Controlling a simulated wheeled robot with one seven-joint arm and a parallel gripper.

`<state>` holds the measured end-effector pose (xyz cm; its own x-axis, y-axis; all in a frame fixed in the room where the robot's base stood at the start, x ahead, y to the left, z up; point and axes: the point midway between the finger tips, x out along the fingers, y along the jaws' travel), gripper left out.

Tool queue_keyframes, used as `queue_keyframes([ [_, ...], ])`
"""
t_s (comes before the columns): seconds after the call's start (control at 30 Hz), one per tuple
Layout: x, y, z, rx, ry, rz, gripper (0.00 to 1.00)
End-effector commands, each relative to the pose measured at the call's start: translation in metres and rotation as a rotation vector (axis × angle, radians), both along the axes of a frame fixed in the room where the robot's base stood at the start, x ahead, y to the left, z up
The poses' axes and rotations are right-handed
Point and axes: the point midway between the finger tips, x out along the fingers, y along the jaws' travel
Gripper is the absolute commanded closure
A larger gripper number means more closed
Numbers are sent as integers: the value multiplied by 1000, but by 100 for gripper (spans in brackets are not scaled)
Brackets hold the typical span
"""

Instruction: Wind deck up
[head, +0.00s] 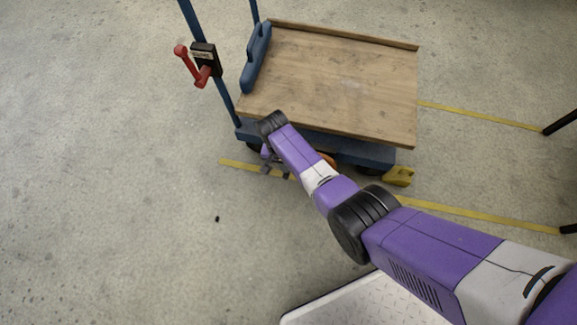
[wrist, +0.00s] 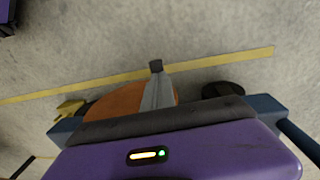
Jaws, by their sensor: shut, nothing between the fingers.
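The deck (head: 335,85) is a wooden board with a raised lip at its far edge, on a blue wheeled frame (head: 350,150). A red crank handle (head: 183,58) sticks out of a black box (head: 205,55) on the blue upright at the deck's left. My gripper (head: 275,169) is low by the frame's near side, below the deck's front left corner and well apart from the crank. In the wrist view my gripper (wrist: 156,68) is shut and empty, pointing at the floor. My arm hides part of the frame's near side.
A yellow block (head: 398,176) sits on the floor by the near right wheel; it also shows in the wrist view (wrist: 70,108). An orange rounded thing (wrist: 110,108) is partly hidden behind my gripper. Yellow lines (head: 480,215) mark the floor.

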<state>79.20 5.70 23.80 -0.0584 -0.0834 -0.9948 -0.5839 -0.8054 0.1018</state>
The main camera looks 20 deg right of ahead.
Motion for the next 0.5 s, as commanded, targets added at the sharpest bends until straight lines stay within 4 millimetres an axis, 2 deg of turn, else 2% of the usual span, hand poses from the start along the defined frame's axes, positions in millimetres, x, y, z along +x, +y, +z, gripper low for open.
queue_keyframes([
  [0.1,0,2,-8,5,0,-1,100],
  [0.5,2,4,-10,8,-3,-1,100],
])
